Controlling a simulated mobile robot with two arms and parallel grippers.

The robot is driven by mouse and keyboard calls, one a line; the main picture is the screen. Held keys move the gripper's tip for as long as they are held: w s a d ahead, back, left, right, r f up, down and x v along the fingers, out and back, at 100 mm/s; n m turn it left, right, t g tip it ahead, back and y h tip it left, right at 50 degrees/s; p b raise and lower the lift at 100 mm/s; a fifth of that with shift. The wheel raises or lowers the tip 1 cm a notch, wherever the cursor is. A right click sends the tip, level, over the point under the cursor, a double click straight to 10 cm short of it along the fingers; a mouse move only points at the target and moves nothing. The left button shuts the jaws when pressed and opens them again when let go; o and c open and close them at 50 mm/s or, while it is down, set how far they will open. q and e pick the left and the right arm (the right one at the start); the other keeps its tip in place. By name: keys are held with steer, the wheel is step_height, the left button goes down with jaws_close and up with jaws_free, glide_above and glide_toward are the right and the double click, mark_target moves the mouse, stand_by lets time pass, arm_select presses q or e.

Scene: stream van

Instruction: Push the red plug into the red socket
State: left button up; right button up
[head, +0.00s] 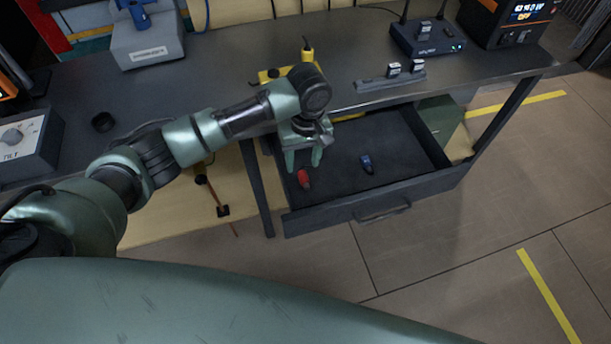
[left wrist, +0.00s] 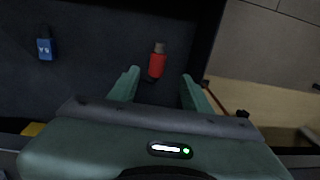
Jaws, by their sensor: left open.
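The red plug (head: 304,178) lies in the open drawer (head: 357,207), near its left side. In the left wrist view the red plug (left wrist: 157,62) lies on the dark drawer floor, just beyond the gap between my fingertips. My left gripper (head: 303,163) is open and empty, pointing down over the drawer close to the plug. Its green fingers (left wrist: 158,78) also show in the left wrist view, one to each side of the plug's line. I cannot make out a red socket in either view. My right gripper is not in view.
A blue plug (head: 367,163) lies in the drawer to the right of the red one. The drawer's walls surround the plugs.

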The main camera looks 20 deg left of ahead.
mark_target(303, 174)
arm_select(q)
steer(key=shift+s+f, duration=0.15)
steer(key=shift+f, duration=0.35)
steer(key=f, duration=0.5)
steer(key=shift+w, duration=0.25)
jaws_close()
